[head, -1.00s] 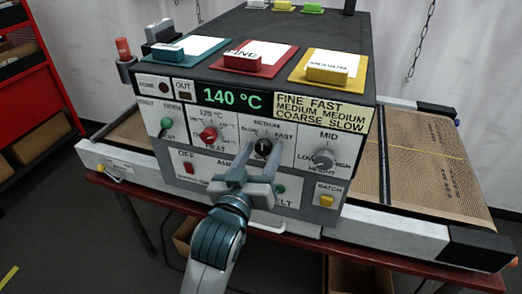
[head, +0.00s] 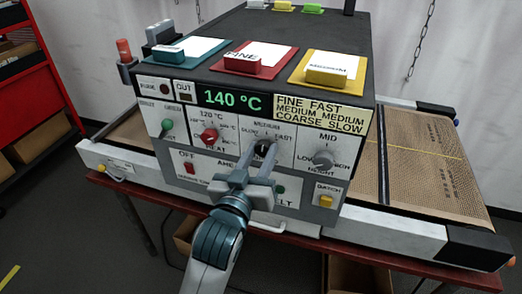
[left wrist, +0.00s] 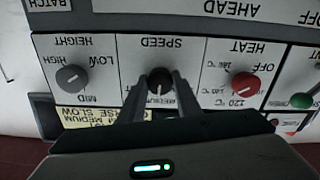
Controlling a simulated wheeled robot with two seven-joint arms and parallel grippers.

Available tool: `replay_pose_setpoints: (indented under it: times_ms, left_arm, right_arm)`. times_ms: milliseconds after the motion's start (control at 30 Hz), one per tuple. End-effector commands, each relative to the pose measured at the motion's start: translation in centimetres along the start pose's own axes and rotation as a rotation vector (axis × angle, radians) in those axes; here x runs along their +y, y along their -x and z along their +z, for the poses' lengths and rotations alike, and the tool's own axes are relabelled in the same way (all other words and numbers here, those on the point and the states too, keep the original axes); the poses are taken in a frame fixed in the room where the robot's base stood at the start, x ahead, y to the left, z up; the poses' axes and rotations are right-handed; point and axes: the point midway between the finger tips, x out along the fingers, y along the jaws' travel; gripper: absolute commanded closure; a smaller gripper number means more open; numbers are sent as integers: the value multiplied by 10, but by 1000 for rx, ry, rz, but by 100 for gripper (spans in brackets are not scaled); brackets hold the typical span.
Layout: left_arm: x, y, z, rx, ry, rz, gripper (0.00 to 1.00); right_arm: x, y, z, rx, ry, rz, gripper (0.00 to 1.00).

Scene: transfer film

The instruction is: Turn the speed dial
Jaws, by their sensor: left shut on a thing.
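The black speed dial (head: 263,149) sits on the machine's front panel, between the red heat dial and the grey height dial. Its labels run SLOW, MEDIUM and FAST. My left gripper (head: 257,156) is shut on the speed dial, with one finger on each side of it. In the left wrist view the panel appears upside down, and the speed dial (left wrist: 160,80) shows between my two fingertips (left wrist: 158,88). The dial's pointer is partly hidden by the fingers, so its exact setting is hard to read. My right gripper is not in view.
The red heat dial (head: 209,135) and grey height dial (head: 323,159) flank my gripper closely. A display (head: 232,98) reads 140 °C. A yellow sign (head: 321,110) lists FINE FAST, MEDIUM MEDIUM, COARSE SLOW. Teal, red and yellow (head: 327,76) clipped cards lie on top. A mesh conveyor (head: 425,165) extends right.

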Motion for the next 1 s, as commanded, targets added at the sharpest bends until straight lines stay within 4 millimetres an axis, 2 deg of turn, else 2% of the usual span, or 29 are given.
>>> replay_pose_setpoints:
  times_ms: [267,700,1000]
  left_arm:
    - [1,0,-3,-5,-184,1,92]
    - [0,0,-3,-5,-593,1,92]
    - [0,0,-2,-3,-837,1,92]
  right_arm:
    - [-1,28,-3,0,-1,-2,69]
    - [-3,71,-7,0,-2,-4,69]
    - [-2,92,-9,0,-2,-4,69]
